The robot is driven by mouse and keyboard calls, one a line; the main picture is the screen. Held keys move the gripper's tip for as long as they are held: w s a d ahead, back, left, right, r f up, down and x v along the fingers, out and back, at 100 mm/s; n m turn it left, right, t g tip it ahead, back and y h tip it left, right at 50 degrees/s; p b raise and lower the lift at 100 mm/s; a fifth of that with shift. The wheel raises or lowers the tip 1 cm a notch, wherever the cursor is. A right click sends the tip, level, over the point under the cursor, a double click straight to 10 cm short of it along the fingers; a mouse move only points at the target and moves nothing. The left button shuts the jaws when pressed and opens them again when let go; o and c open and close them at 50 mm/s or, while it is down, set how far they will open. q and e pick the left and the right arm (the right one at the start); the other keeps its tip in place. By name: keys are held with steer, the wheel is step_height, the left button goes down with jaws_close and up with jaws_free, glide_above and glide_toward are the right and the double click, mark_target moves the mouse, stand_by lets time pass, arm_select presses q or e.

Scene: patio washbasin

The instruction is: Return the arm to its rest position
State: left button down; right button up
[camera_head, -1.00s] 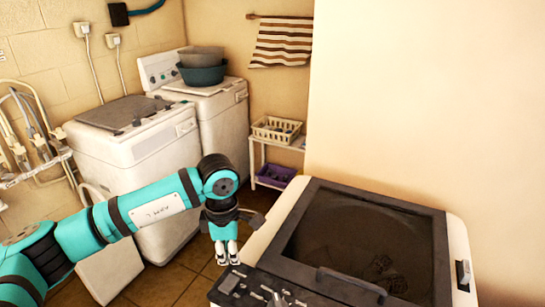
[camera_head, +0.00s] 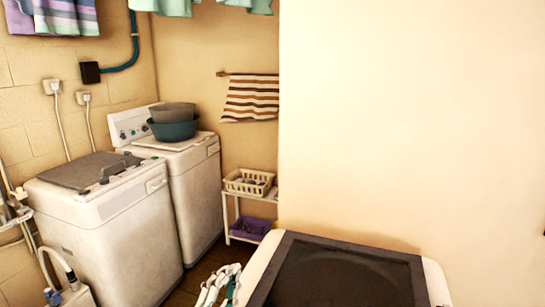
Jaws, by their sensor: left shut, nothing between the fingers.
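My left gripper (camera_head: 225,274) shows only in part at the bottom edge, just left of the near washing machine (camera_head: 345,275). I see its white and green fingers pointing up, and they look shut with nothing held. The rest of my left arm is below the picture. My right gripper is not in view.
Two white washers (camera_head: 108,235) (camera_head: 192,175) stand at the left. Stacked basins (camera_head: 173,130) sit on the rear one. A small shelf behind holds a cream basket (camera_head: 248,190) and a purple basket (camera_head: 250,230). A striped towel (camera_head: 250,100) hangs above. A plain wall fills the right.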

arm_select(q)
steer(key=s+a+f+n+g+y, duration=0.3)
steer(key=a+f+n+g, duration=0.15)
steer(key=f, duration=0.35)
steer(key=s+a+f+n+g+y, duration=0.3)
steer(key=s+a+f+n, duration=0.15)
steer(key=f, duration=0.35)
steer(key=s+a+f+n+g, duration=0.2)
steer(key=s+f+g, duration=0.3)
steer(key=s, duration=0.4)
steer(key=s+a+f+n+g, duration=0.1)
steer(key=s+a+f+g, duration=0.15)
steer(key=s+f, duration=0.45)
steer(key=s+d+f+g+b, duration=0.1)
steer(key=s+f+b, duration=0.1)
steer(key=f, duration=1.4)
steer(key=s+f+g+b, duration=0.1)
steer(key=s+f+b, duration=0.15)
steer(key=f, duration=1.25)
steer(key=s+a+f+g+b, duration=0.1)
steer(key=s+a+f, duration=0.2)
steer(key=s+f, duration=1.2)
steer(key=shift+s+f+g+b, duration=0.3)
steer(key=shift+f, duration=0.6)
